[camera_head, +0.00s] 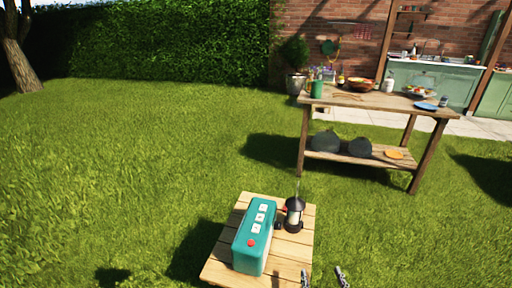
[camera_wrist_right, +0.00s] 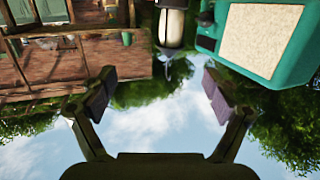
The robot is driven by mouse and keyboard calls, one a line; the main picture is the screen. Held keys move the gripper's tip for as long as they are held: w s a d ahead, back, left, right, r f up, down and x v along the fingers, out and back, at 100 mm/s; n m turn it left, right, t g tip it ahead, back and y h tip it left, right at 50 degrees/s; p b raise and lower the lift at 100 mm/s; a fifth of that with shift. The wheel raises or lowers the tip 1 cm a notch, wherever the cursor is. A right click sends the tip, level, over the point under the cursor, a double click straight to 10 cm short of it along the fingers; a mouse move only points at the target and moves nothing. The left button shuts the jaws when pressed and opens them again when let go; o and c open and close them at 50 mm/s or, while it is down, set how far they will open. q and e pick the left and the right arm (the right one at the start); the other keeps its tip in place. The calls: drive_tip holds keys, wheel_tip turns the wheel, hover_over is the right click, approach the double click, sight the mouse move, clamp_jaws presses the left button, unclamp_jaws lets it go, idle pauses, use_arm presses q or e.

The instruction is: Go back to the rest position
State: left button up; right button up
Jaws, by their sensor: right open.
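My right gripper (camera_head: 323,279) shows at the bottom edge of the head view, with only its two fingertips in frame, apart from each other. In the right wrist view the same gripper (camera_wrist_right: 160,92) is open, with nothing between its fingers. My left gripper is not in view. The fingertips are at the near right of a small wooden table (camera_head: 292,262).
A teal box (camera_head: 246,252) and a dark lantern (camera_head: 294,214) stand on the small table. They also appear in the right wrist view, the box (camera_wrist_right: 236,22) and the lantern (camera_wrist_right: 171,25). A larger wooden table (camera_head: 330,97) with dishes stands behind. Open grass lies left.

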drive_tip(key=s+d+r+g+h, duration=0.1)
drive_tip(key=s+d+g, duration=0.1)
drive_tip(key=s+g, duration=0.55)
drive_tip(key=s+d+r+g, duration=0.1)
drive_tip(key=s+d+g, duration=0.1)
drive_tip(key=s+g, duration=0.55)
drive_tip(key=s+d+f, duration=0.1)
drive_tip(key=s+f, duration=0.1)
drive_tip(key=f, duration=1.2)
drive_tip(key=s+d+f, duration=0.2)
drive_tip(key=f, duration=1.2)
drive_tip(key=s+f, duration=1.4)
drive_tip(key=s+r+p, duration=0.2)
drive_tip(key=r+p, duration=0.5)
drive_tip(key=s+r+p, duration=0.2)
drive_tip(key=r+p, duration=0.4)
drive_tip(key=p, duration=0.2)
drive_tip(key=shift+s+d+r+g, duration=0.25)
drive_tip(key=shift+d+r+g, duration=0.1)
drive_tip(key=shift+d, duration=0.1)
drive_tip(key=shift+f, duration=0.1)
